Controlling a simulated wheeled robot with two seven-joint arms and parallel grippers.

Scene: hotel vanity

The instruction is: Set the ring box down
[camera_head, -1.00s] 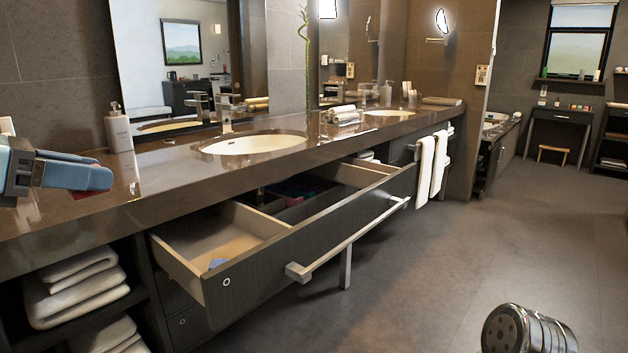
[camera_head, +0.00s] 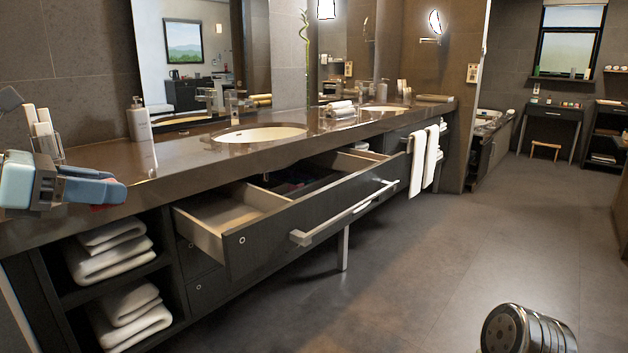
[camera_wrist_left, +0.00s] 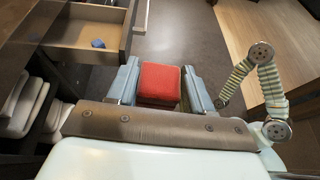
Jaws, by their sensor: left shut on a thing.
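The red ring box (camera_wrist_left: 160,83) sits between the two fingers of my left gripper (camera_wrist_left: 162,88) in the left wrist view. In the head view my left gripper (camera_head: 95,190) is at the far left, by the front edge of the counter. Only a small red part of the box (camera_head: 108,207) shows below the fingers there; the rest is hidden. The wrist view shows floor beyond the box, and the box touches no surface that I can see. My right gripper is not in view.
The dark counter (camera_head: 190,152) has a soap bottle (camera_head: 140,120), sinks and rolled towels. Below it a drawer (camera_head: 300,215) stands open, with a small blue item (camera_wrist_left: 98,43) inside. Folded towels (camera_head: 110,250) fill the shelves at left. Open floor (camera_head: 460,245) lies to the right.

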